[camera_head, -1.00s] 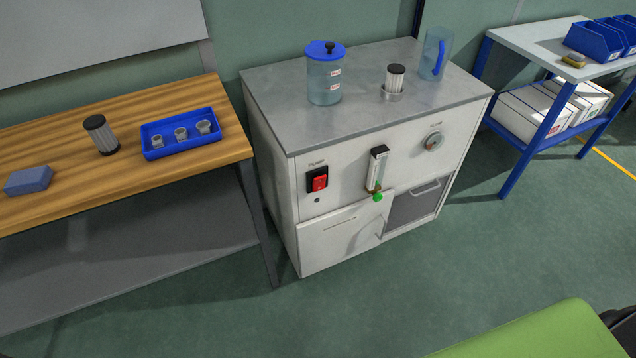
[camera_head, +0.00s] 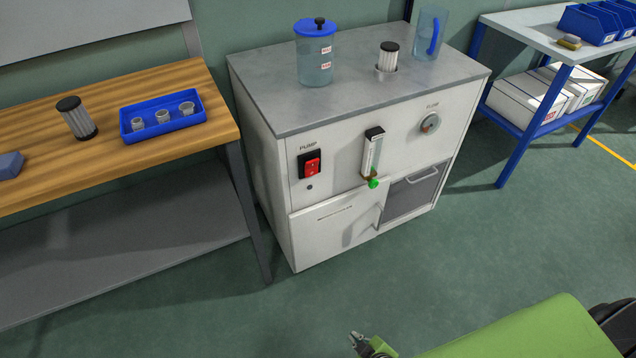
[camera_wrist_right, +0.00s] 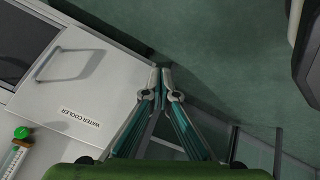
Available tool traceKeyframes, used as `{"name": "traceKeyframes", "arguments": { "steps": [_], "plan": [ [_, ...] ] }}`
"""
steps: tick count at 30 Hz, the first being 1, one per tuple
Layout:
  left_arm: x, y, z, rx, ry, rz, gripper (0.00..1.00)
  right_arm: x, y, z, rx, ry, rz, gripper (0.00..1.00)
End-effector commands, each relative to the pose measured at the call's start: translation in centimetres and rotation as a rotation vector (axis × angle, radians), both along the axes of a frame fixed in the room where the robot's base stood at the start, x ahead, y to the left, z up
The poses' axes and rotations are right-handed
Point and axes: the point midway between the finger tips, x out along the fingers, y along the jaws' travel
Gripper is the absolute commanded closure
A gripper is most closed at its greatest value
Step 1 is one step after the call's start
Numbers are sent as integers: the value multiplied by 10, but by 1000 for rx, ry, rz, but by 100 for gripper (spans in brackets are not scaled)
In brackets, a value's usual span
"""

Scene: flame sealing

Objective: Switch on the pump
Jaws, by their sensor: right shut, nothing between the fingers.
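The pump switch (camera_head: 310,165) is a red rocker in a black frame under the label PUMP, on the upper left of the white cabinet's front (camera_head: 335,215). A small dark round spot sits just below it. My right gripper (camera_head: 358,338) shows at the bottom edge of the head view, low in front of the cabinet and well apart from the switch. In the right wrist view its fingers (camera_wrist_right: 160,75) are closed together with nothing between them. The switch is out of the wrist view. My left gripper is not in view.
A blue-lidded jar (camera_head: 315,55), a filter (camera_head: 388,55) and a jug (camera_head: 430,35) stand on top. A wooden bench (camera_head: 40,130) is close on the left. Floor in front is clear.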

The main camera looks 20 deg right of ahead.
Motion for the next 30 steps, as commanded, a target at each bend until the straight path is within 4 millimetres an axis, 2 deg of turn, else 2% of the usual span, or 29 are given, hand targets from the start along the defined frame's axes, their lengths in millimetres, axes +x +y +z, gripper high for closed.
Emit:
{"name": "traceKeyframes", "arguments": {
  "steps": [1, 6, 12, 15, 19, 24, 27, 30],
  "plan": [
    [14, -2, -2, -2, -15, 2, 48, 28, 1, 4, -25, -77, 32, 100],
    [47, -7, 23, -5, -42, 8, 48, 103, -1, 55, -140, -320, 137, 100],
    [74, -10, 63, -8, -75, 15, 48, 167, -6, 128, -318, -593, 239, 100],
    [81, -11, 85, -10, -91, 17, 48, 188, -9, 168, -425, -721, 282, 100],
    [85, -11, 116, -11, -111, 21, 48, 206, -13, 221, -576, -879, 327, 100],
    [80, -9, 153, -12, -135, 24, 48, 213, -15, 280, -768, -1041, 370, 100],
    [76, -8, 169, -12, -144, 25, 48, 212, -15, 304, -853, -1102, 383, 100],
    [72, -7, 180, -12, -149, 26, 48, 211, -15, 320, -910, -1141, 392, 100]
  ]
}}
